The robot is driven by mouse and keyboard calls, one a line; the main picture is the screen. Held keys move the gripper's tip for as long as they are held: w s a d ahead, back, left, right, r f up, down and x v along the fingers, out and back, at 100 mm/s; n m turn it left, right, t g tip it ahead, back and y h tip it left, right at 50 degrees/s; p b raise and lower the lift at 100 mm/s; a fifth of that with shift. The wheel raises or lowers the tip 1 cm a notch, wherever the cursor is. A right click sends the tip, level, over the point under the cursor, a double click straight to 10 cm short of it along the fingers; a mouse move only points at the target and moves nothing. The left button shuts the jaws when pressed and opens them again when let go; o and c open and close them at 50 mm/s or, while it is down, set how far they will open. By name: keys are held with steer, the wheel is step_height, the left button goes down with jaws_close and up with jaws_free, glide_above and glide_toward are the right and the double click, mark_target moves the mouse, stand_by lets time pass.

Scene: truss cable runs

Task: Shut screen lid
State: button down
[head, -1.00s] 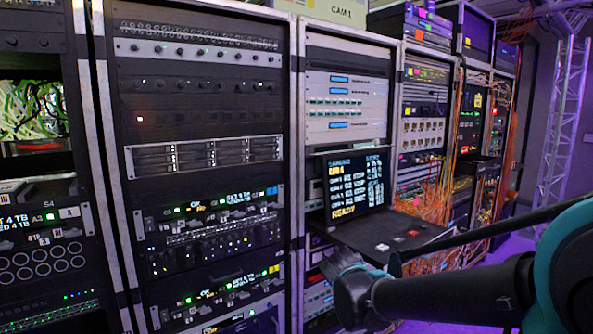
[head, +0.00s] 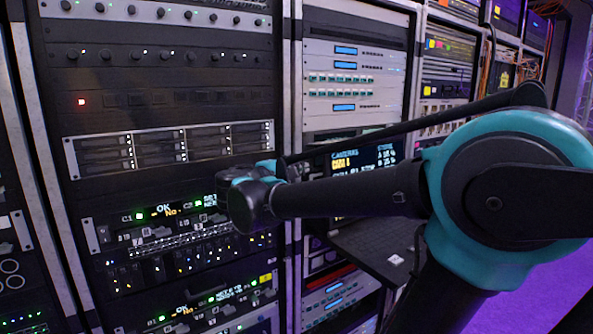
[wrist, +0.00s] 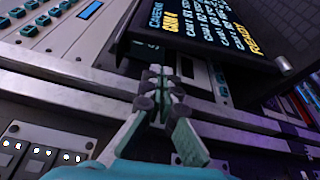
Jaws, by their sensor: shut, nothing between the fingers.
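The screen lid (head: 343,162) stands open and upright above its pull-out keyboard tray (head: 375,246), with yellow and white text lit. My arm crosses in front and hides much of the screen in the head view. The screen (wrist: 205,28) also shows in the wrist view, at the upper right, seen tilted. My gripper (wrist: 153,75) is shut and empty, its fingertips near the lower left edge of the screen. I cannot tell whether they touch it. In the head view the wrist end of my arm is left of the screen, and the fingertips are not clear.
A rack with lit panels (head: 160,150) stands to the left. A pale patch panel (head: 350,85) sits above the screen. Metal rack posts (wrist: 75,98) run close by my fingers. More racks with orange cables stand at right, with purple floor beyond.

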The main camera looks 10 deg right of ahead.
steer(key=x, duration=0.6)
steer(key=shift+w+d, duration=0.2)
steer(key=shift+d, duration=0.15)
